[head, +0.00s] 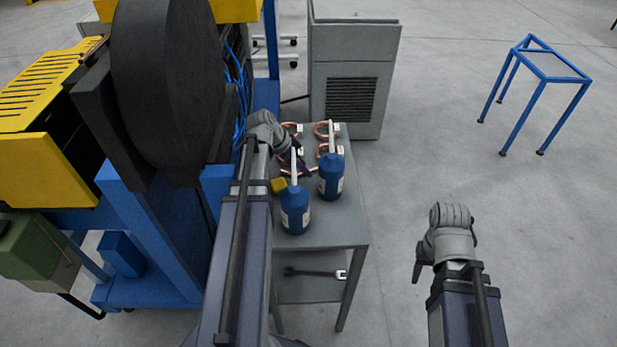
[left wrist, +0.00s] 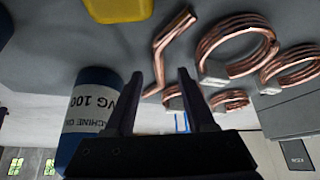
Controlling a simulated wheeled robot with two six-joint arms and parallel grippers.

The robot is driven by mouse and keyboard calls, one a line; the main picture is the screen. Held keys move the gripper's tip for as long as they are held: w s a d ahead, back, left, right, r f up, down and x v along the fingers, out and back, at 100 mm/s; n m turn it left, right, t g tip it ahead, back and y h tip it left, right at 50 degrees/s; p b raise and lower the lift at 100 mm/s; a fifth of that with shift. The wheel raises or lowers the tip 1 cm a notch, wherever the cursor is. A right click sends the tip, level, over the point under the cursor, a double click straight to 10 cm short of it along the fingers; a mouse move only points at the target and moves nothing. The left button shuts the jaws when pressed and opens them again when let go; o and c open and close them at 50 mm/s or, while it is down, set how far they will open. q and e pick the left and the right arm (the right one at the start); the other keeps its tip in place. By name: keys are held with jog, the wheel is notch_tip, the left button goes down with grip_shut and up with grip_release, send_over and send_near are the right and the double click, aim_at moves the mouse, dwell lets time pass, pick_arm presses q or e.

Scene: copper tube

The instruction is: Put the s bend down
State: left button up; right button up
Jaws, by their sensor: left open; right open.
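The s bend, a short copper tube with bent ends (left wrist: 170,50), lies on the grey table top in the left wrist view. My left gripper (left wrist: 159,80) is open. The s bend's near end shows between its fingertips, and the jaws are apart from it. In the head view my left gripper (head: 299,163) is over the table among the coils and bottles, and I cannot pick out the s bend there. My right gripper (head: 418,268) hangs over bare floor to the right of the table, away from the s bend.
Several copper coils (head: 325,129) lie at the table's back. Two blue bottles (head: 295,210) (head: 331,178) and a yellow block (head: 278,185) stand close to my left arm. A wrench (head: 315,273) is on the lower shelf. The blue and yellow machine (head: 160,240) borders the left.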

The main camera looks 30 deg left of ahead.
pick_arm(q)
jog(key=shift+x, duration=0.75)
jog(key=shift+r, duration=0.1)
grip_shut()
